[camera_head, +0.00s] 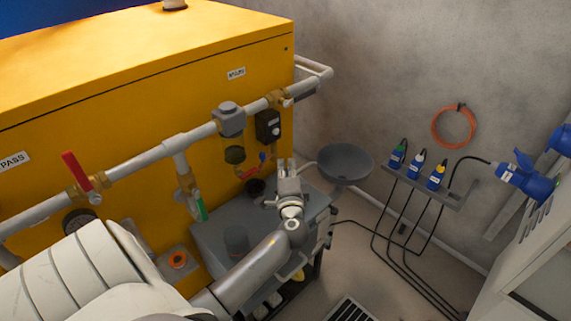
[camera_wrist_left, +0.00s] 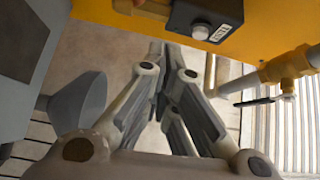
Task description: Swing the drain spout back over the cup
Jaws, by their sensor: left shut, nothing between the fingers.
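A dark grey bowl-shaped cup (camera_head: 345,162) stands beside the grey stand, right of my left gripper in the head view. In the wrist view a grey cone-shaped piece, seemingly the same cup (camera_wrist_left: 78,104), shows at the left. My left gripper (camera_head: 288,166) points up and away above the stand, left of the cup and below the black box on the pipe. It is shut and empty. A thin pale pipe (camera_head: 308,164) shows between gripper and cup; I cannot tell whether it is the drain spout. My right gripper is not in view.
The yellow tank (camera_head: 150,70) with a grey pipe, a red-handled valve (camera_head: 76,170) and a black box (camera_head: 268,125) is close behind the gripper. The grey stand (camera_head: 215,227) lies under my left arm.

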